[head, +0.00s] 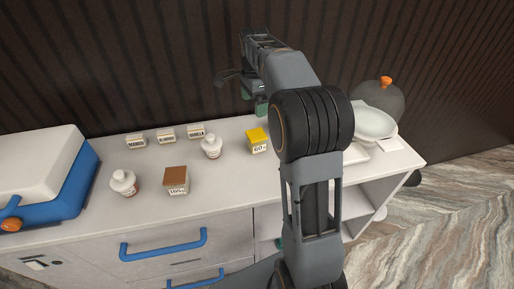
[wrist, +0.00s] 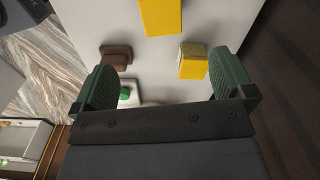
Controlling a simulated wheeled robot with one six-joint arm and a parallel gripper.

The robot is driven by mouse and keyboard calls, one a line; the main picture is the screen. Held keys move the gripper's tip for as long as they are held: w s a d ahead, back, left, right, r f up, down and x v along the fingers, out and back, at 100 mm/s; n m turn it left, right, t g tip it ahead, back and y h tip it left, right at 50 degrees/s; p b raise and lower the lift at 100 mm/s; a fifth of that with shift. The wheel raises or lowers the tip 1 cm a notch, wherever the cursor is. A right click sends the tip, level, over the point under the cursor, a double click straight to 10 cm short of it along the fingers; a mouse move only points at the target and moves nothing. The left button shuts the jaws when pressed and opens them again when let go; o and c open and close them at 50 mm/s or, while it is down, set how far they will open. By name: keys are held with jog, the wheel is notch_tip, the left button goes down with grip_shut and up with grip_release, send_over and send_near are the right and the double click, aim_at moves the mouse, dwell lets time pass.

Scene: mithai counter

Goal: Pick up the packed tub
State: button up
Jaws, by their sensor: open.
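I cannot tell for sure which thing is the packed tub. In the head view a yellow-topped box (head: 258,141) with a label stands on the counter, and a brown-topped box (head: 176,180) stands to the left. My gripper (head: 251,90) is raised above the back of the counter, its green fingers partly hidden by my arm. In the wrist view my gripper (wrist: 165,65) is open and empty. A yellow block (wrist: 160,15) lies beyond the fingertips. A small yellow and tan item (wrist: 193,62) shows near the right finger, a brown item (wrist: 116,56) near the left.
White bottles (head: 123,182) and small name cards (head: 166,134) stand on the counter (head: 225,185). A blue box with a white lid (head: 40,160) is at the left. A white bowl (head: 373,123) and an orange-knobbed dome (head: 386,97) are at the right. A dark wall (head: 150,60) rises behind.

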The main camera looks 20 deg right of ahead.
send_over(256, 134)
jog(key=shift+m, duration=0.3)
notch_tip(256, 134, down, 8)
jog(key=shift+w+a+f+b, duration=0.1)
jog(key=shift+b, duration=0.35)
jog(key=shift+f, duration=3)
jog(key=c, duration=1)
